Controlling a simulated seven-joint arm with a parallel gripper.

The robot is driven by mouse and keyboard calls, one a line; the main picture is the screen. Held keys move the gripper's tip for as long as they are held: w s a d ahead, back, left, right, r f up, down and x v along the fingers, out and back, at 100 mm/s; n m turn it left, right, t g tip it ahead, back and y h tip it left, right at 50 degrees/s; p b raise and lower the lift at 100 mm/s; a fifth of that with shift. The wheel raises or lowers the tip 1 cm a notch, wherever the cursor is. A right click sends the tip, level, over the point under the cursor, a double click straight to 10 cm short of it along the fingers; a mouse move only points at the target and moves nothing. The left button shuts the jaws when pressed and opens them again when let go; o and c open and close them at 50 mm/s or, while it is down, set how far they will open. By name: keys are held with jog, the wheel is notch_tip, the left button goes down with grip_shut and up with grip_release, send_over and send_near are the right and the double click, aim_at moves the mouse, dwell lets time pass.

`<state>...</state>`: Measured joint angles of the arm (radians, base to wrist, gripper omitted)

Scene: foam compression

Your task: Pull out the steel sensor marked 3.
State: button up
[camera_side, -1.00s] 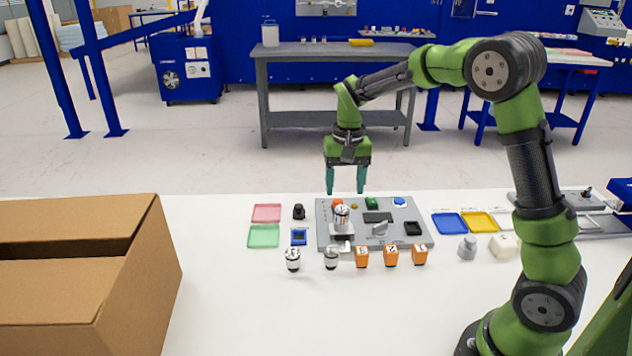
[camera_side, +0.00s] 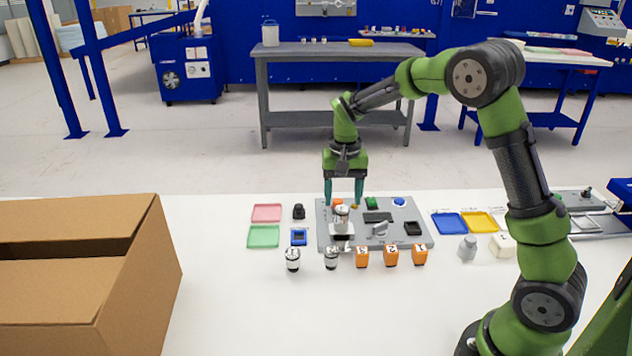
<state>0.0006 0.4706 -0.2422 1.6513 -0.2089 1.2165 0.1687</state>
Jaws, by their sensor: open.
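A steel sensor (camera_side: 342,213) stands upright in a white holder (camera_side: 342,230) on the left part of the grey panel (camera_side: 325,243); its mark is too small to read. Two more steel cylinders, one at left (camera_side: 292,260) and one beside it (camera_side: 331,260), stand on the white table in front of the panel. My gripper (camera_side: 343,203) points down, open and empty, with its teal fingers left and right of the line of the sensor's top. The fingertips show at about the height of that top; I cannot tell how far apart in depth they are.
Several orange marked blocks (camera_side: 391,258) stand in front of the panel. Pink (camera_side: 266,213) and green (camera_side: 263,236) trays lie left, blue (camera_side: 449,223) and yellow (camera_side: 480,222) trays right. A cardboard box (camera_side: 140,290) fills the left front. The front middle table is clear.

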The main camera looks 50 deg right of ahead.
aim_at(342, 208)
jog(key=shift+f, duration=2.2)
grip_shut()
jog(key=shift+r, duration=0.1)
jog(key=shift+r, duration=2.9)
